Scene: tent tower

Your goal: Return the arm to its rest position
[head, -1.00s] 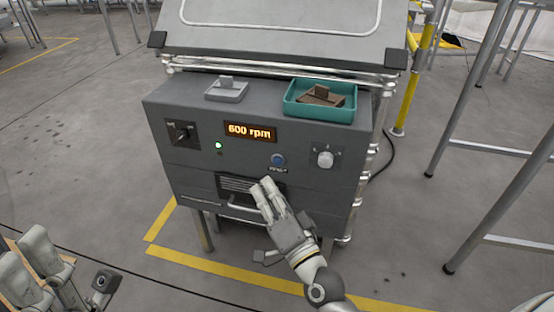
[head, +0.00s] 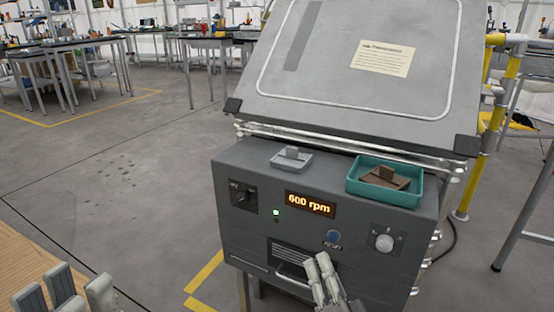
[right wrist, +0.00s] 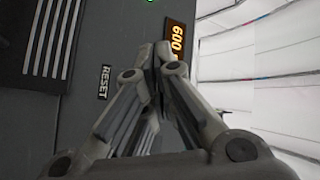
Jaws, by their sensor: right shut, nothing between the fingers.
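My right gripper (head: 318,262) is at the bottom of the head view, in front of the lower part of the grey control box (head: 235,190). Its fingers are together with nothing between them. In the right wrist view the gripper (right wrist: 160,55) is shut, its tips overlapping the view of the panel near the display (right wrist: 175,38) and the RESET label (right wrist: 104,82). Whether it touches the panel cannot be told. My left gripper (head: 80,290) is at the lower left of the head view, fingers apart and empty, partly cut off by the picture edge.
The box has an orange 600 rpm display (head: 310,204), a green light (head: 276,212), a blue button (head: 334,237) and a knob (head: 384,242). A grey tray (head: 292,165) and a teal tray (head: 410,197) stand on top. A wooden surface (head: 20,265) is at lower left. Floor at left is clear.

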